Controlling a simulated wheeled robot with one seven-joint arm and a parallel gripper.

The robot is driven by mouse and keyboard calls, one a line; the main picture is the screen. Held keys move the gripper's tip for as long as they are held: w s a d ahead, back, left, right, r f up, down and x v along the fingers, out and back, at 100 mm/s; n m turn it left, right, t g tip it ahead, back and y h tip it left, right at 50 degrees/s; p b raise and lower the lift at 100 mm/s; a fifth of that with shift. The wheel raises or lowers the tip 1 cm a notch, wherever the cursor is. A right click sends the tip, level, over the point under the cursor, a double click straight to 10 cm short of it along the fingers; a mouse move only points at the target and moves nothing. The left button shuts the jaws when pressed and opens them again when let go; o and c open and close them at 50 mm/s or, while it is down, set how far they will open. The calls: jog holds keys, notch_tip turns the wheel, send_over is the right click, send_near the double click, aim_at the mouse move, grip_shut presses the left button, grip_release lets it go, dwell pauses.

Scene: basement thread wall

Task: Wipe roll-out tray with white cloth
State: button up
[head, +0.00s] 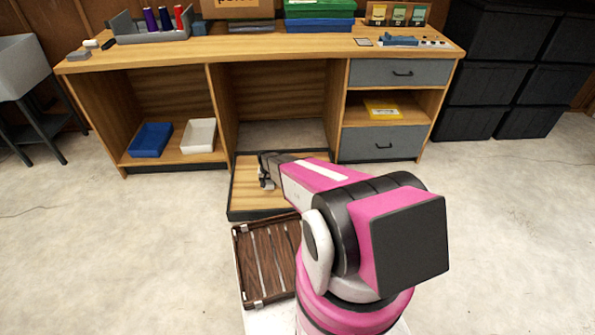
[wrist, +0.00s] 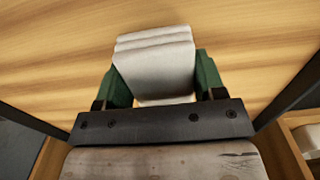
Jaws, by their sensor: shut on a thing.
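The roll-out tray (head: 243,195) is a flat wooden board with a dark edge, pulled out low at the front of the workbench's middle bay. My gripper (head: 267,172) is over its left-middle part in the head view. In the wrist view, the green fingers of my gripper (wrist: 158,88) are shut on the folded white cloth (wrist: 155,60). Wood grain of the tray (wrist: 60,55) fills the area around the cloth. I cannot tell whether the cloth touches the tray. In the head view my arm hides the tray's right part, and the cloth cannot be made out.
The workbench (head: 270,47) stands above and behind the tray. A blue bin (head: 151,140) and a white bin (head: 198,136) sit in its left bay; grey drawers (head: 385,143) are at right. A brown slatted crate (head: 262,262) is in front of the tray. Floor to the left is clear.

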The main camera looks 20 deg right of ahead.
jog(key=shift+r, duration=2.4)
jog(key=shift+r, duration=0.1)
